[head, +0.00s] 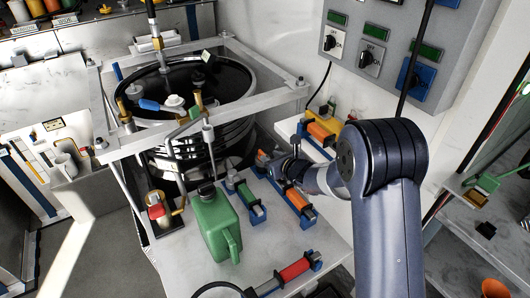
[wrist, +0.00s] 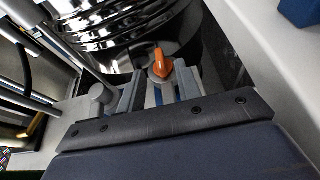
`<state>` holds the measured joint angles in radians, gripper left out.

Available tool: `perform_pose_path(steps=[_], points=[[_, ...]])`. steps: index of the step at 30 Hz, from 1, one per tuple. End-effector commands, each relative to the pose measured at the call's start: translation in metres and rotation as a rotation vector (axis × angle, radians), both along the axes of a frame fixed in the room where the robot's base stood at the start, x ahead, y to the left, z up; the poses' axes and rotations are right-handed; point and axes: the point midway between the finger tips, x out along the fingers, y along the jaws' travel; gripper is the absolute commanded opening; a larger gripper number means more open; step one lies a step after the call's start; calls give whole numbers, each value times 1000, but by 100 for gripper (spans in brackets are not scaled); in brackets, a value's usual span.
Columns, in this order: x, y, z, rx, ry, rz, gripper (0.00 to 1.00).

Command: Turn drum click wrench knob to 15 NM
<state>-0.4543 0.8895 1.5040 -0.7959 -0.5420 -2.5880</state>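The drum click wrench with an orange handle (head: 298,201) lies in blue holders on the white bench, right of the green can. Its small orange knob (wrist: 160,66) shows in the wrist view in line with the gap between my fingertips; the knob's scale is too small to read. My gripper (wrist: 158,88) has two grey fingers apart, with blue parts visible between them. I cannot tell whether either finger touches the knob. In the head view my gripper (head: 274,164) is low over the bench at the wrench's far end, and my wrist partly hides the wrench.
A black drum (head: 185,130) in a white frame (head: 250,103) stands just beyond. A green can (head: 213,225), a green-handled tool (head: 250,201) and a red-handled tool (head: 294,270) are close by. A grey switch panel (head: 440,35) hangs on the wall.

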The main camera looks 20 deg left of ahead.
Motion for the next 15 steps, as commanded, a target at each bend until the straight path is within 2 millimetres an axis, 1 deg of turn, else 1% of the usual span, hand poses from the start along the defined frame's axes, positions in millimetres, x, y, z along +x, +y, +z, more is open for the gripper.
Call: perform_pose_path(steps=[1, 7, 15], points=[[5, 7, -1, -1, 1, 1, 33], [21, 25, -12, -1, 1, 1, 33], [29, 34, -18, 0, 0, -1, 33]])
